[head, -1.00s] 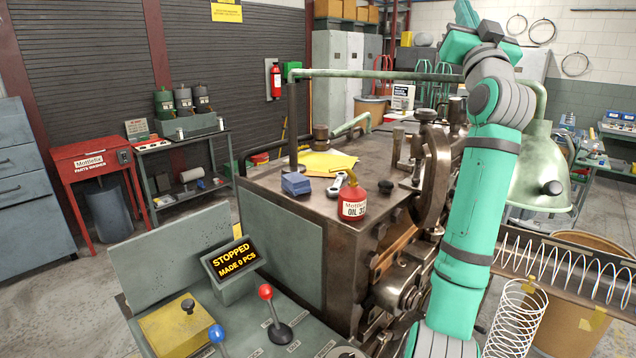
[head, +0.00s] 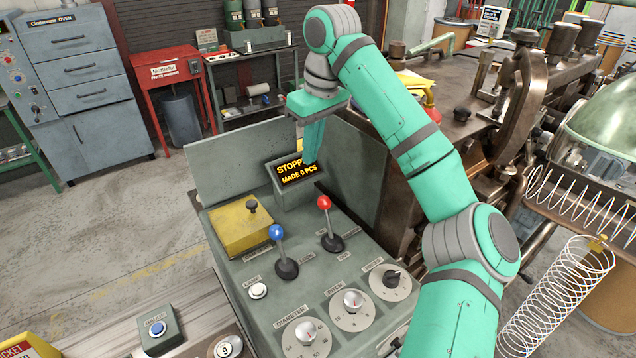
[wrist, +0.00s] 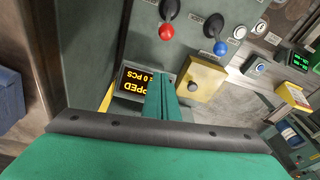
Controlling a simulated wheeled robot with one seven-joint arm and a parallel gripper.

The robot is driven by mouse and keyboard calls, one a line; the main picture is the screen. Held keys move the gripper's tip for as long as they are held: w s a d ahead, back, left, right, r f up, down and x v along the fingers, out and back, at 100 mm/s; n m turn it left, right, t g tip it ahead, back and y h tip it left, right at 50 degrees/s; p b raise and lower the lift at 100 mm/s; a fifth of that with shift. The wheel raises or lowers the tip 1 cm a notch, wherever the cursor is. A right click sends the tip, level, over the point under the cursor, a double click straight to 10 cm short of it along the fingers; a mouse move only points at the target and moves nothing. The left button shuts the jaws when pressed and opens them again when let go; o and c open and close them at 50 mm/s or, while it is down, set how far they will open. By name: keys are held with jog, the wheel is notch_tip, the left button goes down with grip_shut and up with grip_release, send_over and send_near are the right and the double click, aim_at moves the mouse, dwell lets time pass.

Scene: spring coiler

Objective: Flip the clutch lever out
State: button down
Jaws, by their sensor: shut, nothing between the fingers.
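Two levers stand on the grey control panel (head: 262,282): one with a red ball knob (head: 324,202) on the right and one with a blue ball knob (head: 277,232) on the left. The red lever (wrist: 167,32) and blue lever (wrist: 221,47) also show upside down in the wrist view. My gripper (head: 310,161) is shut and empty, pointing down in front of the display (head: 298,173). It is behind both knobs and touches neither. Its closed fingers (wrist: 164,82) partly cover the display's lettering.
A yellow box (head: 240,228) with a black knob sits left of the levers. Dials (head: 353,310) line the panel's front. An upright grey plate (head: 235,152) stands behind the panel. The coiler machine (head: 478,130) is on the right, with a wire spring (head: 560,300) beyond my arm.

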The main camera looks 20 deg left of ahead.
jog(key=shift+f, duration=0.1)
send_over(328, 216)
jog(key=w+a, duration=0.3)
jog(key=a, duration=0.1)
notch_tip(328, 216, down, 9)
jog(key=shift+s+d, duration=0.25)
jog(key=shift+w+a, duration=0.1)
jog(key=shift+w, duration=0.05)
